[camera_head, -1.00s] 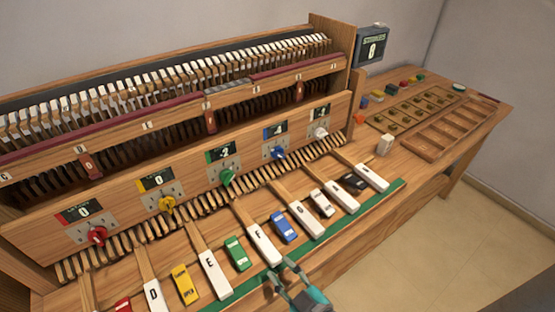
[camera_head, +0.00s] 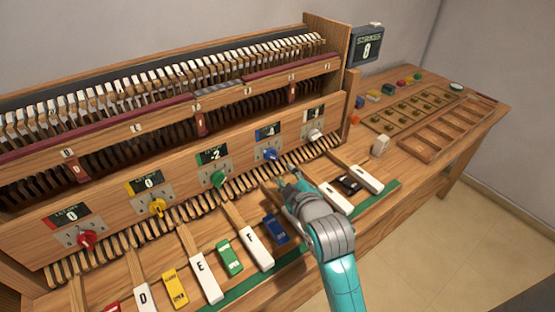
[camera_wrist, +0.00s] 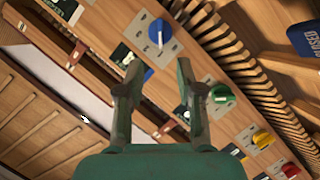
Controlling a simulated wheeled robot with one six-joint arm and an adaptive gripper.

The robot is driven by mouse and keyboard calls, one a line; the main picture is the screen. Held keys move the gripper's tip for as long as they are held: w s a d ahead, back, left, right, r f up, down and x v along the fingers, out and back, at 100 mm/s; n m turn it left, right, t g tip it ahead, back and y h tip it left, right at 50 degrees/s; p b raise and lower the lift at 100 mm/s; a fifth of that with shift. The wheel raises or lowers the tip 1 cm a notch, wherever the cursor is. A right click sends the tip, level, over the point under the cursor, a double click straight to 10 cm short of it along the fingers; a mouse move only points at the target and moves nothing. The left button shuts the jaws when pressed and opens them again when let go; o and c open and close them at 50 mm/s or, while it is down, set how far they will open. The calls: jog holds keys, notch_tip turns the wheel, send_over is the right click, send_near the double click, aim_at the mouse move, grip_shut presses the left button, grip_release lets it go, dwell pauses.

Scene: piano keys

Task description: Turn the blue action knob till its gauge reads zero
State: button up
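The blue knob (camera_head: 270,154) sits on a metal plate on the sloping wooden panel, below its dark gauge (camera_head: 267,131). The gauge seems to read 4, perhaps with a minus sign. My gripper (camera_head: 287,180) is in front of and just below the blue knob, apart from it. In the wrist view, my gripper (camera_wrist: 156,66) has its two fingers spread with nothing between them. The blue knob (camera_wrist: 159,33) lies beyond the fingertips, roughly centred between them, its white pointer line visible. Its gauge (camera_wrist: 123,55) is partly hidden by a finger.
A green knob (camera_head: 219,180) with a gauge reading about -2 is to the left, and a white knob (camera_head: 315,135) to the right. Yellow (camera_head: 157,208) and red (camera_head: 87,239) knobs are farther left. Lettered keys (camera_head: 256,248) lie below. My arm covers some of them.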

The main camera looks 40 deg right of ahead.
aim_at(274, 158)
jog(key=x, duration=1)
jog(key=shift+w+d, duration=0.15)
jog(key=shift+w, duration=0.15)
grip_shut()
